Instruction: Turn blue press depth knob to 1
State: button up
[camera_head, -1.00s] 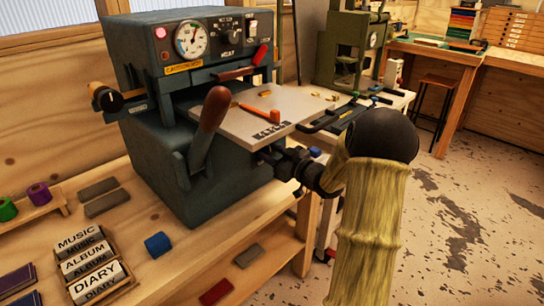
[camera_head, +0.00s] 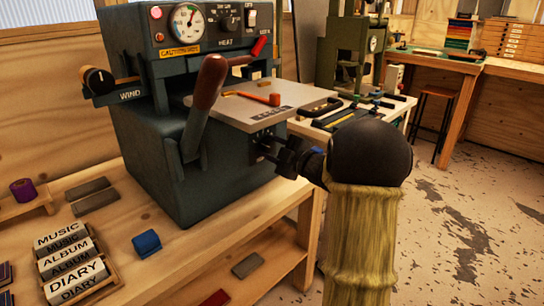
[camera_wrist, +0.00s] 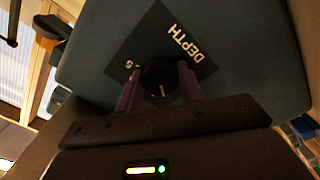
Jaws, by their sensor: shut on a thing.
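The blue-grey press (camera_head: 170,165) stands on the wooden bench at the left. In the wrist view, its dark round depth knob (camera_wrist: 160,75) sits on a black plate (camera_wrist: 190,55) lettered DEPTH, with a 5 visible at the left. A short pale mark shows on the knob, towards the bottom of the picture. My gripper (camera_wrist: 160,85) is shut on the knob, one finger on each side, and hides part of the dial's numbers. In the head view my gripper (camera_head: 272,150) reaches the press front under the platen; the knob is hard to make out there.
A brown-handled lever (camera_head: 203,100) stands up left of my gripper. The grey platen (camera_head: 250,115) juts out above it, with an orange-red tool on top. An olive press (camera_head: 345,60) stands behind.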

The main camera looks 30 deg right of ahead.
jog(key=shift+n+b, duration=0.3)
jog(key=shift+n, duration=0.2)
jog(key=o, duration=1)
jog(key=p+v, duration=0.2)
jog(key=v, duration=1.5)
jog(key=shift+s+p, duration=0.25)
jog(key=shift+p, duration=0.05)
jog(key=shift+d, duration=0.1)
